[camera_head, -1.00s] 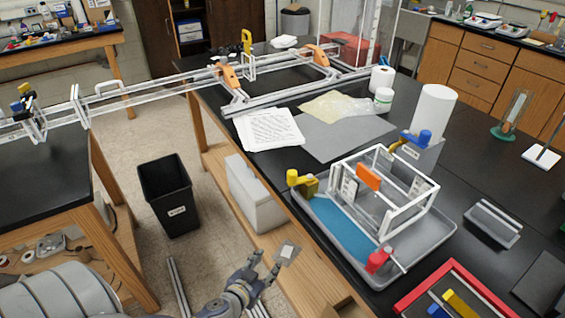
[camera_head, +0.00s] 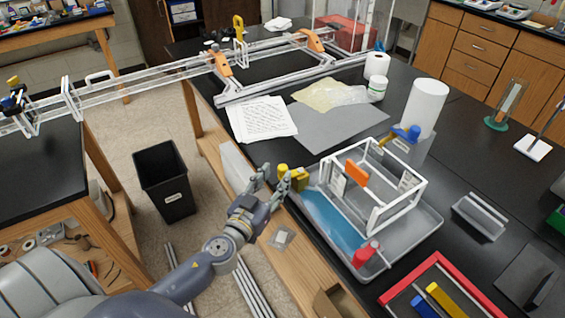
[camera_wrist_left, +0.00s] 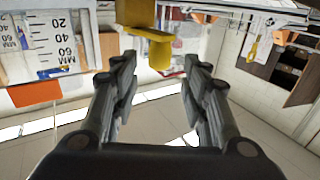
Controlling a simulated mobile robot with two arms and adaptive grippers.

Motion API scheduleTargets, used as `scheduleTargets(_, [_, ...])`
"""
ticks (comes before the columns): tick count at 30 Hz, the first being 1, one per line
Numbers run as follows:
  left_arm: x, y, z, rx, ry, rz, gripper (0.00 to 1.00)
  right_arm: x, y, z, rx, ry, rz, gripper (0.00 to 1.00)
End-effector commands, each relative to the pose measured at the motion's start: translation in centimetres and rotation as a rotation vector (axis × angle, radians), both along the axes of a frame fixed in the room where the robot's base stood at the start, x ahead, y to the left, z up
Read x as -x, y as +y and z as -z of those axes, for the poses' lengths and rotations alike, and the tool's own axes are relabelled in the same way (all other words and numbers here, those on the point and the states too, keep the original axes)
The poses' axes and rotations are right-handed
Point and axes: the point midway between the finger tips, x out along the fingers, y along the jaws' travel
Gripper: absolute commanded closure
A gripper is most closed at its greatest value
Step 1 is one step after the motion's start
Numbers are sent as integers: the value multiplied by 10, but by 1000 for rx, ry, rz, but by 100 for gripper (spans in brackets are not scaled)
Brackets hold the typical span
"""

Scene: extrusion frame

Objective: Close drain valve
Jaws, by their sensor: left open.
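A grey tray (camera_head: 410,240) holds blue liquid (camera_head: 330,215) and a white frame (camera_head: 371,229). A yellow-handled valve (camera_head: 293,178) is at its left corner, a blue-handled one (camera_head: 408,133) at its back, and a red-handled one (camera_head: 366,253) at its front. Which is the drain valve is not marked. My left gripper (camera_head: 273,179) is open and empty, just left of the yellow valve. In the left wrist view, the yellow valve (camera_wrist_left: 152,40) appears ahead of and between the open fingers (camera_wrist_left: 160,68); contact cannot be told. My right gripper is not in view.
A red-edged tray (camera_head: 437,262) with blue and yellow pieces is at the front right. Papers (camera_head: 262,119) and a grey sheet (camera_head: 338,132) lie behind the wet tray. A black bin (camera_head: 165,183) stands on the floor.

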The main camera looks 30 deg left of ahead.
Motion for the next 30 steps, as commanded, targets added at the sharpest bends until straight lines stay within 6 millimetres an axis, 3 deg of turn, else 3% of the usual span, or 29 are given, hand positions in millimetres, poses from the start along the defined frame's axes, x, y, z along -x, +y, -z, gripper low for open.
scheduleTargets(9, [-42, 1, -1, 0, 0, -1, 58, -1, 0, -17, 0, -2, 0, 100])
scheduleTargets(23, [-52, 1, 1, 0, 1, 0, 58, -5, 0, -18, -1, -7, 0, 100])
scheduleTargets(29, [-52, 1, 1, 0, 1, 0, 99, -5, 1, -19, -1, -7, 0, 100])
scheduleTargets(30, [-52, 1, 1, 0, 1, 0, 100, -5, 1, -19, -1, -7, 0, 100])
